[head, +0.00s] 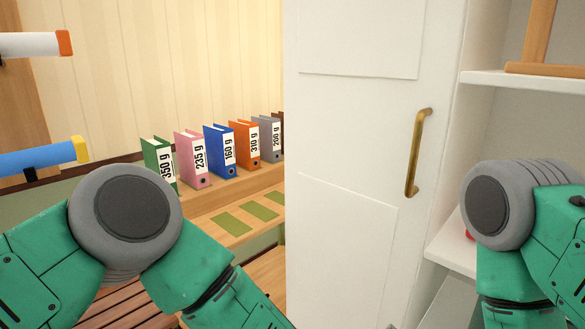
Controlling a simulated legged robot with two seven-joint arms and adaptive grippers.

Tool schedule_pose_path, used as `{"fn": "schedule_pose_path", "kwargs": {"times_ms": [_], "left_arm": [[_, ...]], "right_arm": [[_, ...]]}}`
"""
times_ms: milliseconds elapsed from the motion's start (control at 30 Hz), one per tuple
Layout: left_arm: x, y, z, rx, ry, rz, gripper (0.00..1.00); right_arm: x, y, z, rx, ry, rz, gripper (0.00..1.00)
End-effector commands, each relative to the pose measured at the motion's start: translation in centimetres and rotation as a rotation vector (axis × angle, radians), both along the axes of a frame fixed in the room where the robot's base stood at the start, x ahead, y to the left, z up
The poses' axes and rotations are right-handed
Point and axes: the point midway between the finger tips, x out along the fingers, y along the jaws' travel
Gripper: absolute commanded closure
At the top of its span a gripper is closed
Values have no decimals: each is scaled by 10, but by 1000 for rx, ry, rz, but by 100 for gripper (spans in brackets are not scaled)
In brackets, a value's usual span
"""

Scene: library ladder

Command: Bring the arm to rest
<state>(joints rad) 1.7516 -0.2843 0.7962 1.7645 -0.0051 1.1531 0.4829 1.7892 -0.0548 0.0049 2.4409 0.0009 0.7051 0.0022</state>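My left arm is in the lower left of the head view, its green links bent at a grey joint. My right arm is at the lower right, bent in the same way in front of the white shelves. Both grippers are outside the picture, so I cannot see whether they hold anything. A white cabinet door (350,130) with a brass handle (417,152) stands between the two arms. Neither arm visibly touches the handle.
Binders with weight labels, including a pink one (196,160) and a blue one (219,152), stand on a wooden shelf (205,202). Green mats (231,224) lie below them. White shelves (520,82) are at the right. Rolls (38,158) stick out at the left.

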Motion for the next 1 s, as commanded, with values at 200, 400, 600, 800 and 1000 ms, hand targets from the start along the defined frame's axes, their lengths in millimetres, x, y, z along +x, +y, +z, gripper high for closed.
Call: {"fn": "schedule_pose_path", "kwargs": {"times_ms": [200,400,600,800,1000], "left_arm": [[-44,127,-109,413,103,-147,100],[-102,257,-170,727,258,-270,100],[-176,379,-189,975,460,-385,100],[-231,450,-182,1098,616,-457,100],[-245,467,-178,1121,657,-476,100]], "right_arm": [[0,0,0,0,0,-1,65],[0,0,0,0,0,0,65],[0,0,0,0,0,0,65],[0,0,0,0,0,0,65],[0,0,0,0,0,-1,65]]}}
